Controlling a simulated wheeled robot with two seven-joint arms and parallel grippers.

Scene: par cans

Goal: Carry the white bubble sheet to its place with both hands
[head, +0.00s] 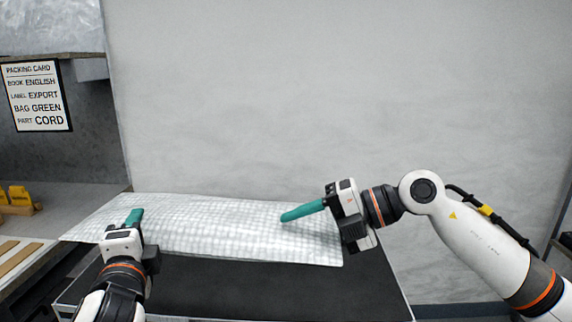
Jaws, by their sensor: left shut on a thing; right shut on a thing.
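The white bubble sheet (215,225) is a wide, quilted sheet spread in front of me, held above a dark-topped surface (235,290). My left gripper (134,217) has its teal fingers at the sheet's left part and is shut on it. My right gripper (288,217) reaches in from the right with its teal fingers over the sheet's right part and is shut on it. The sheet lies nearly flat between them, its front edge hanging slightly. The exact pinch points are hidden by the fingers.
A packing card (36,96) hangs at the upper left, above a grey worktop (75,200) with yellow items (17,197) on it. A bulky translucent wrapped bundle (50,25) sits above the card. A plain pale wall (340,90) fills the back.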

